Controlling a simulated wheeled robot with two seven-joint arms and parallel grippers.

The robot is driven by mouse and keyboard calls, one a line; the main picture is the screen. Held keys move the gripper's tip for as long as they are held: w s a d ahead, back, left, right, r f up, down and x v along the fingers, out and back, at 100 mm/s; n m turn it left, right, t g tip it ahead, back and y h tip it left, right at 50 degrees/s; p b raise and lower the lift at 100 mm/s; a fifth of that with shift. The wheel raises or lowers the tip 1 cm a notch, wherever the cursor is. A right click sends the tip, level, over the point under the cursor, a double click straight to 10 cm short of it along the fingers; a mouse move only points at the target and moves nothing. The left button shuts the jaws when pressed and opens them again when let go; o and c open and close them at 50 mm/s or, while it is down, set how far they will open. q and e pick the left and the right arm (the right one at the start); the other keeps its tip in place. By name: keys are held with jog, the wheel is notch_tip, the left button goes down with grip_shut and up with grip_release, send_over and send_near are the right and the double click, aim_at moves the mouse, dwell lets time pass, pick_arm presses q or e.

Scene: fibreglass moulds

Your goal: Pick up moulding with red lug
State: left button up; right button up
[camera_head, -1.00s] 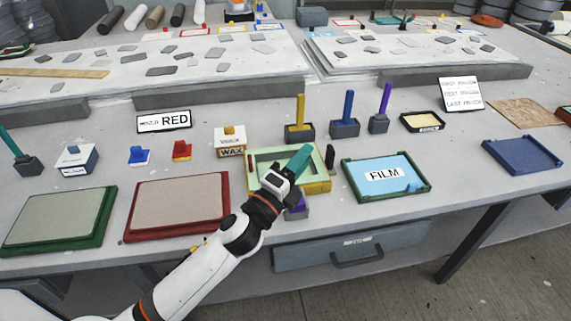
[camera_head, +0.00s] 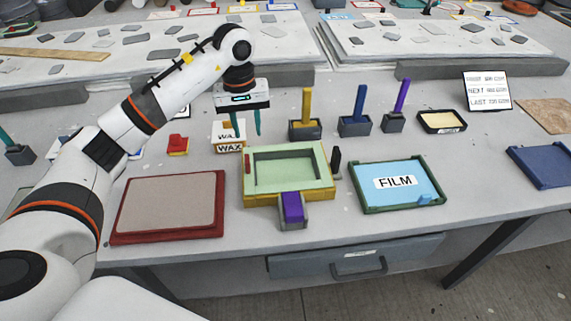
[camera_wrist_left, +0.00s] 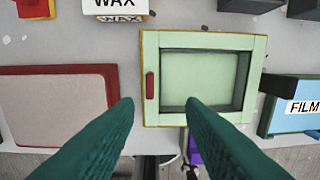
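The pale green rectangular moulding (camera_head: 265,190) with a sunken middle and yellowish outer edges lies on the table. A small red lug (camera_head: 247,162) is on its left side. In the left wrist view the moulding (camera_wrist_left: 200,40) is right of centre, with the red lug (camera_wrist_left: 150,85) on its left rim. My left gripper (camera_head: 240,128) hangs above the table, behind and left of the moulding. Its teal fingers are apart with nothing between them; they also show in the left wrist view (camera_wrist_left: 158,110). My right gripper is not in view.
A wax box (camera_head: 229,148) stands below the gripper. A red-framed panel (camera_head: 168,236) lies left, a blue film tray (camera_head: 395,205) right. A purple block (camera_head: 292,207) in a grey holder touches or nearly touches the moulding's front. Upright coloured handles (camera_head: 307,105) stand behind.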

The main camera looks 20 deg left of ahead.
aim_at(247, 159)
pick_arm(q)
jog(key=f, duration=0.2)
jog(key=f+p, duration=0.1)
jog(key=f, duration=0.1)
jog(key=a+f, duration=0.1)
jog(key=f, duration=0.1)
jog(key=shift+s+f+p, duration=0.15)
jog(key=shift+p, duration=0.15)
jog(key=f, duration=0.1)
jog(key=f+p, duration=0.1)
jog(key=f, duration=0.2)
jog(key=shift+s+d+f+p, duration=0.1)
jog(key=shift+s+p, duration=0.15)
jog(key=shift+p, duration=0.05)
jog(key=shift+f, duration=0.5)
grip_shut()
